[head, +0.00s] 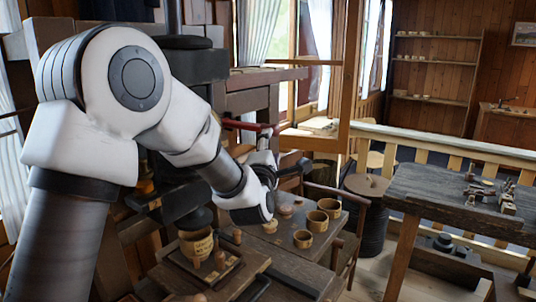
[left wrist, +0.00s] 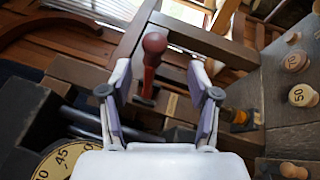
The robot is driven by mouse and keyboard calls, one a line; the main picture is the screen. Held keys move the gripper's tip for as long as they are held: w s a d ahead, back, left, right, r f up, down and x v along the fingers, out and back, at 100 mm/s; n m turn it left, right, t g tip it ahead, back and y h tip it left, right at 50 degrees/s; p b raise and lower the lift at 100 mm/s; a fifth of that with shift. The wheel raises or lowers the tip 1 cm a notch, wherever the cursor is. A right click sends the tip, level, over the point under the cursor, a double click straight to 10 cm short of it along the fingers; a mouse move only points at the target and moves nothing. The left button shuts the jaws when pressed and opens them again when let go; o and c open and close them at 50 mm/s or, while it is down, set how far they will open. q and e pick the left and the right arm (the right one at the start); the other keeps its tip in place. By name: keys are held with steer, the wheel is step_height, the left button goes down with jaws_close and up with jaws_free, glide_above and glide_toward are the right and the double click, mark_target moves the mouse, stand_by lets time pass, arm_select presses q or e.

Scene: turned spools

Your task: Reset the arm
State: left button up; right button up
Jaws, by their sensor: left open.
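My left arm comes in from the left, bent at the elbow, and its wrist reaches over the workbench. My left gripper (head: 262,160) points up and away beside a red bar (head: 246,126). In the left wrist view the gripper (left wrist: 160,75) is open, with its two pale fingers apart and nothing held. A dark red, round-topped handle (left wrist: 153,55) shows between the fingers; whether it lies within their reach I cannot tell. My right gripper is not seen.
A workbench with wooden cups (head: 317,220) and several small turned pieces lies beneath the wrist. A numbered dial (left wrist: 62,158) is at lower left in the wrist view. A dark table (head: 440,198) stands right, past open floor.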

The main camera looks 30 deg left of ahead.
arm_select(q)
steer(key=v, duration=0.4)
steer(key=shift+w, duration=0.1)
